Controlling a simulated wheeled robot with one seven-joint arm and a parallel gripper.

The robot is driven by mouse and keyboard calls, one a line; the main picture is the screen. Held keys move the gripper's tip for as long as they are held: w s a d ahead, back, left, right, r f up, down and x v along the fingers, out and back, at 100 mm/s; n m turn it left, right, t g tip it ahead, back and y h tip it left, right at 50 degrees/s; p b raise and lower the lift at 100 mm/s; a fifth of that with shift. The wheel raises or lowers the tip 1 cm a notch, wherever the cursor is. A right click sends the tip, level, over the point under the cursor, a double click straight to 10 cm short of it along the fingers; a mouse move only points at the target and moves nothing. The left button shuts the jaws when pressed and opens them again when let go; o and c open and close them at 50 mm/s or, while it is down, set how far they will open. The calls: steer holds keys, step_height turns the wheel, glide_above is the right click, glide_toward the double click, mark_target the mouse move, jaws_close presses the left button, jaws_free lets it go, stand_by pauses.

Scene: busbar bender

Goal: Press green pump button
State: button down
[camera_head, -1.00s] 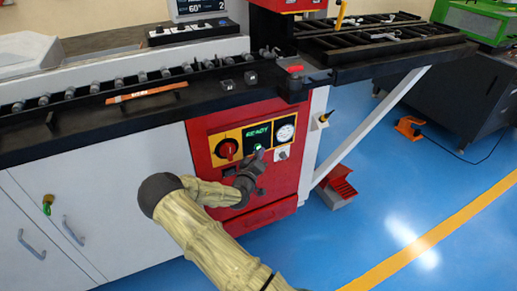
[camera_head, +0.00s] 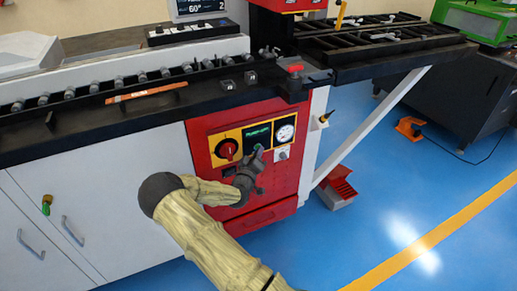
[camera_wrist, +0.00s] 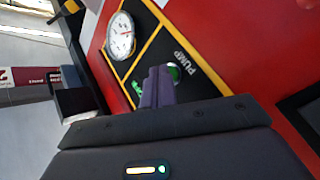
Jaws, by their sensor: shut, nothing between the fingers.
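The green pump button (camera_wrist: 174,72) is on the dark panel beside the word PUMP in the wrist view. It is partly hidden behind my gripper's fingertips. In the head view a small green spot of the button (camera_head: 257,147) shows just above the fingertips. My gripper (camera_wrist: 158,86) is shut and empty, its tips at or very close to the button. I cannot tell whether they touch it. In the head view my gripper (camera_head: 256,154) is in front of the red control panel (camera_head: 205,160).
A round gauge (camera_head: 286,133) is above right, also in the wrist view (camera_wrist: 121,36). A grey key switch (camera_head: 283,153) sits below it. The black machine bed (camera_head: 110,118) overhangs above.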

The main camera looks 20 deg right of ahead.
steer(key=shift+s, duration=0.85)
steer(key=shift+s, duration=0.1)
steer(key=s+p, duration=0.1)
steer(key=s, duration=0.3)
steer(key=shift+s+p, duration=0.35)
steer(key=shift+s, duration=0.05)
steer(key=shift+d, duration=0.1)
stand_by(0.4)
